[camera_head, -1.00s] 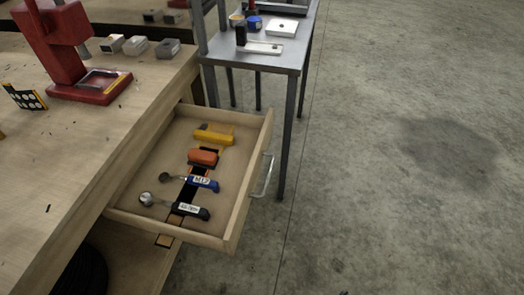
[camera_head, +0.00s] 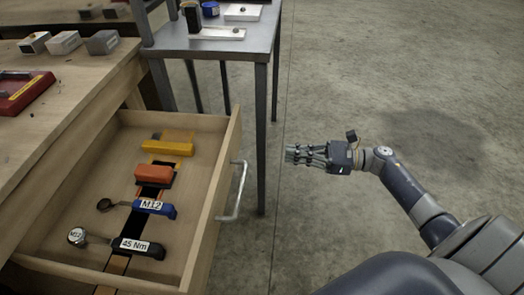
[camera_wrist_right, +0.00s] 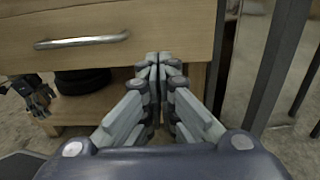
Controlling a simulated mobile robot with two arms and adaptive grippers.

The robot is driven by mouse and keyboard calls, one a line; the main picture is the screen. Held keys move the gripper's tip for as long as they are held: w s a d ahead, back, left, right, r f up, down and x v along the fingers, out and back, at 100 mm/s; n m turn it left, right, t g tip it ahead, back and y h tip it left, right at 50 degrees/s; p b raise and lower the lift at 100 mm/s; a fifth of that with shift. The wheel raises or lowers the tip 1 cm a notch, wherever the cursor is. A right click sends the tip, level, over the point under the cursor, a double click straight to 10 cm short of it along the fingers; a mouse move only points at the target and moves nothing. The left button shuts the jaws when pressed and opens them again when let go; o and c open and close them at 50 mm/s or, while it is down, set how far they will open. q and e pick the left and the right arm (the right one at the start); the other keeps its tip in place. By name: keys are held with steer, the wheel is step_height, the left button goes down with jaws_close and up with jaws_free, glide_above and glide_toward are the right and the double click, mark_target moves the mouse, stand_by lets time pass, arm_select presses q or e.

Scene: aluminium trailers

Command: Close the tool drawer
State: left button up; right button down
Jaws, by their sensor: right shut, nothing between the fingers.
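The wooden tool drawer (camera_head: 212,200) is pulled out of the workbench in the head view, with its metal bar handle (camera_head: 238,192) on the front panel. Inside lie a yellow tool (camera_head: 167,148), an orange tool (camera_head: 154,173), a blue M12 tool (camera_head: 153,207) and a black 45 Nm tool (camera_head: 138,246). My right gripper (camera_head: 291,154) is shut and empty, pointing left, to the right of the handle and apart from it. The right wrist view shows the drawer front (camera_wrist_right: 110,20), with the shut fingertips (camera_wrist_right: 158,62) near its lower right part. My left gripper (camera_wrist_right: 38,98) appears at that view's left edge; its jaws are unclear.
A grey metal table (camera_head: 215,45) with small items stands behind the drawer, its near leg close to the handle side. The workbench (camera_head: 60,110) carries a red device (camera_head: 22,92) and small blocks. Open concrete floor (camera_head: 400,60) lies to the right.

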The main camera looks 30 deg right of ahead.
mark_target(236, 149)
steer(key=p+x, duration=0.1)
steer(key=x, duration=1.1)
steer(key=shift+w+a+r, duration=0.1)
steer(key=shift+w+a, duration=0.25)
steer(key=shift+a, duration=0.1)
arm_select(q)
steer(key=f, duration=0.4)
steer(key=shift+s+f, duration=0.15)
steer(key=shift+s, duration=0.25)
arm_select(e)
steer(key=shift+a, duration=0.1)
